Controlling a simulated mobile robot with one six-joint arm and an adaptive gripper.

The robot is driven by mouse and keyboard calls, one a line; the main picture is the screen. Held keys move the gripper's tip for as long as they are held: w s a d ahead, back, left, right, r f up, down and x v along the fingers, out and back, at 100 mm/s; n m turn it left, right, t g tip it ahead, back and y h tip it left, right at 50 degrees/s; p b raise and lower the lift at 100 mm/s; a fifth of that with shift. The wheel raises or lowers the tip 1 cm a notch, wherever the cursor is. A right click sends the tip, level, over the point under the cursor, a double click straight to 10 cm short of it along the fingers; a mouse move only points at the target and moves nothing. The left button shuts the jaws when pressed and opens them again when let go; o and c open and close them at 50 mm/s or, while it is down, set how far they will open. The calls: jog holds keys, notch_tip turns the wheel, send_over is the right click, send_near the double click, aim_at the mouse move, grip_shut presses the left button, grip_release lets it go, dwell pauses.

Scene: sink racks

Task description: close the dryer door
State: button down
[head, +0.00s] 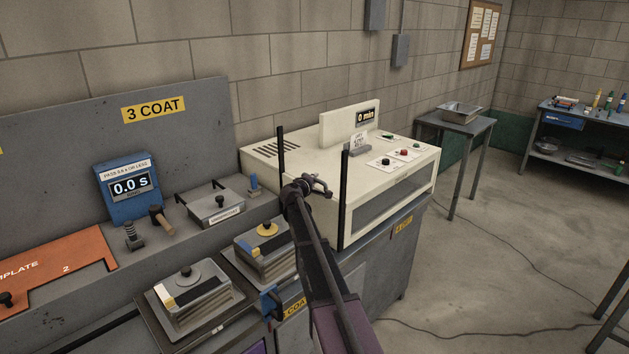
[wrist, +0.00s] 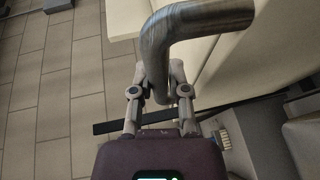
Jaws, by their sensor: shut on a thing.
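The dryer is the cream box (head: 400,165) with a "0 min" display, standing on the bench at centre right. Two upright black rails (head: 344,200) rise at its left end. My gripper (head: 305,187) is at that end, between the rails in the picture. In the wrist view my gripper (wrist: 160,82) is shut on a grey bent bar handle (wrist: 203,20), with one finger on each side. A cream surface (wrist: 235,65) lies beside the handle. My arm hides part of the dryer's left end, and I cannot tell how far the door stands open.
Left of the arm are two weighted stacks (head: 190,297) (head: 268,252), a blue timer (head: 128,187) and a grey lidded box (head: 213,206). A small brush (wrist: 224,140) shows beside my gripper in the wrist view. The floor (head: 500,265) at right is open, with cables across it.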

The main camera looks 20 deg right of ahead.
jog(key=c, duration=1.1)
grip_release()
jog(key=shift+s+f, duration=0.2)
jog(key=o, duration=0.5)
jog(key=shift+w+f, duration=0.15)
jog(key=shift+w, duration=0.05)
jog(key=shift+r, duration=0.2)
notch_tip(320, 180, up, 18)
jog(key=p, duration=1.8)
jog(key=p+v, duration=0.2)
jog(key=v, duration=1.2)
jog(key=s+a+f+m+g+y+b, duration=0.2)
jog(key=s+f+b, duration=0.5)
jog(key=f, duration=0.5)
jog(key=s+a+f+m+g+y+b, duration=0.3)
jog(key=s+a+f+m+g+b, duration=0.1)
jog(key=s+f, duration=0.6)
jog(key=shift+f+g+b, duration=0.5)
jog(key=shift+f+b, duration=0.9)
jog(key=shift+f, duration=0.35)
